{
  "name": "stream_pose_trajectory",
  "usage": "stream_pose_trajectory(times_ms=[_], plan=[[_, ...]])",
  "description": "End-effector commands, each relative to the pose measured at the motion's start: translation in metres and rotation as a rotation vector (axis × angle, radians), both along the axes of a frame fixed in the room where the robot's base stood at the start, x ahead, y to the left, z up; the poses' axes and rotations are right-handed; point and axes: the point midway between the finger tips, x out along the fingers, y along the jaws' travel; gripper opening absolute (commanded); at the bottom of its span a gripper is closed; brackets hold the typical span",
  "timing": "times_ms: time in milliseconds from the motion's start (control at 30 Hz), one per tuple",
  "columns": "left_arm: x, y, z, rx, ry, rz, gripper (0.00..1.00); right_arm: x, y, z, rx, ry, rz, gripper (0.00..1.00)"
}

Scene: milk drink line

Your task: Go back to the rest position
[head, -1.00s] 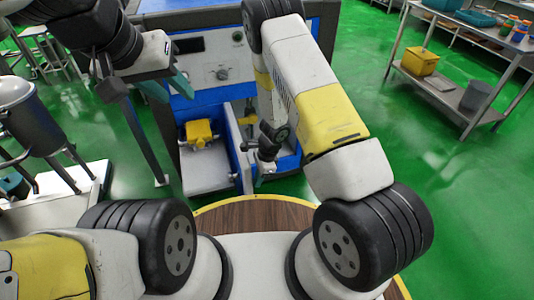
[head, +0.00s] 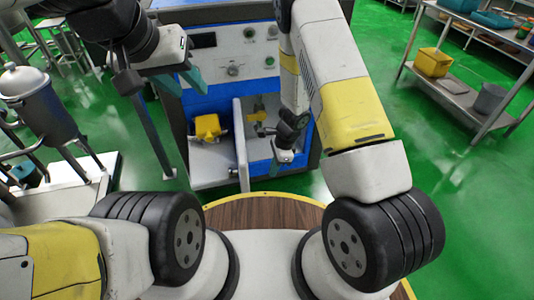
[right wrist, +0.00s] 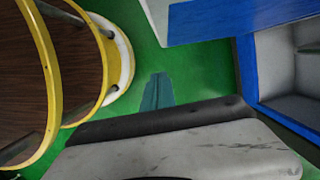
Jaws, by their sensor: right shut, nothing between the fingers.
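My left gripper (head: 180,82) hangs at the upper left of the head view, in front of the blue-and-grey machine (head: 240,62). Its teal fingers are spread with a gap, and I see nothing between them. My right arm reaches forward, and my right gripper (head: 282,160) points down by the machine's open lower bay. In the right wrist view the teal fingers of the right gripper (right wrist: 157,92) are together and empty above green floor.
A steel pot (head: 38,105) stands at left, a metal shelf (head: 460,95) at right. My round wooden-topped base (right wrist: 25,90) shows left in the wrist view. Green floor is open at right.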

Motion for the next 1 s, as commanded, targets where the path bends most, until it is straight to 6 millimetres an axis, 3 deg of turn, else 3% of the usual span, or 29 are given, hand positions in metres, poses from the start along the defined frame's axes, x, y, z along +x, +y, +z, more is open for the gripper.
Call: stream_pose_trajectory(times_ms=[200, 533, 633, 767, 1000], plan=[[0.0, 0.0, 0.0, 0.001, 0.0, -0.001, 0.36, 0.001, -0.01, 0.04, -0.001, -0.001, 0.0, 0.0], [0.0, 0.0, 0.0, 0.001, 0.0, -0.001, 0.36, 0.002, -0.015, 0.059, 0.002, -0.001, 0.002, 0.0], [0.0, 0.0, 0.0, 0.001, 0.0, -0.001, 0.36, 0.004, -0.012, 0.074, 0.022, -0.021, 0.029, 0.0], [0.0, 0.0, 0.0, 0.001, 0.0, -0.001, 0.36, 0.007, -0.006, 0.124, 0.082, -0.088, 0.127, 0.0], [0.0, 0.0, 0.0, 0.001, 0.0, -0.001, 0.36, -0.009, -0.008, 0.244, 0.164, -0.288, 0.421, 0.0]])
